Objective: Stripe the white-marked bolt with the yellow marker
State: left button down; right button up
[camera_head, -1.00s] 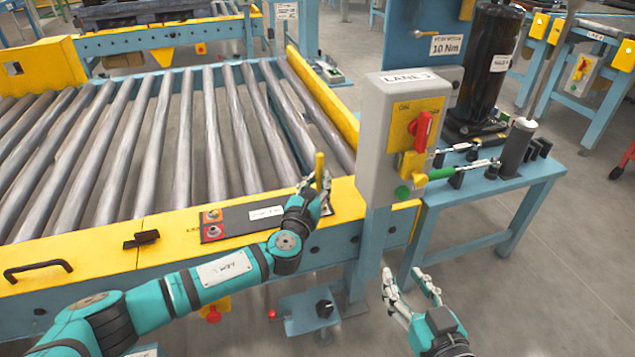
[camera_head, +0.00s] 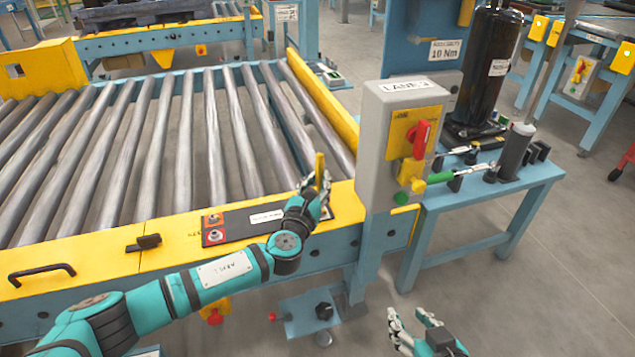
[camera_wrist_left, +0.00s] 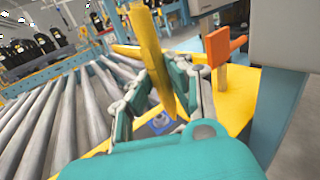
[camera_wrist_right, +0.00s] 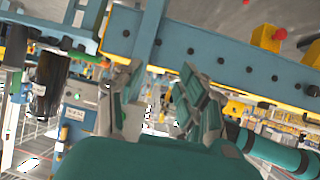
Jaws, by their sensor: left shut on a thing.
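My left gripper (camera_head: 319,186) is shut on the yellow marker (camera_head: 320,166), held upright above the near yellow rail of the roller conveyor. In the left wrist view the marker (camera_wrist_left: 152,55) stands between the fingers of the left gripper (camera_wrist_left: 158,88), slightly tilted. My right gripper (camera_head: 412,318) is open and empty, low over the floor in front of the blue side table. In the right wrist view the fingers of the right gripper (camera_wrist_right: 158,88) are spread apart with nothing between them. I cannot make out a white-marked bolt in any view.
The grey LANE control box (camera_head: 400,140) with a red switch stands just right of my left gripper. The blue side table (camera_head: 480,197) holds green-handled and other tools and a black cylinder (camera_head: 488,75). The conveyor rollers (camera_head: 150,140) are bare.

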jog(key=s+d+f+g+h+p, duration=0.1)
jog(key=s+d+f+g, duration=0.1)
jog(key=s+f+g, duration=0.1)
jog(key=shift+s+f+g, duration=0.3)
jog(key=shift+s+f, duration=0.2)
jog(key=shift+s, duration=0.5)
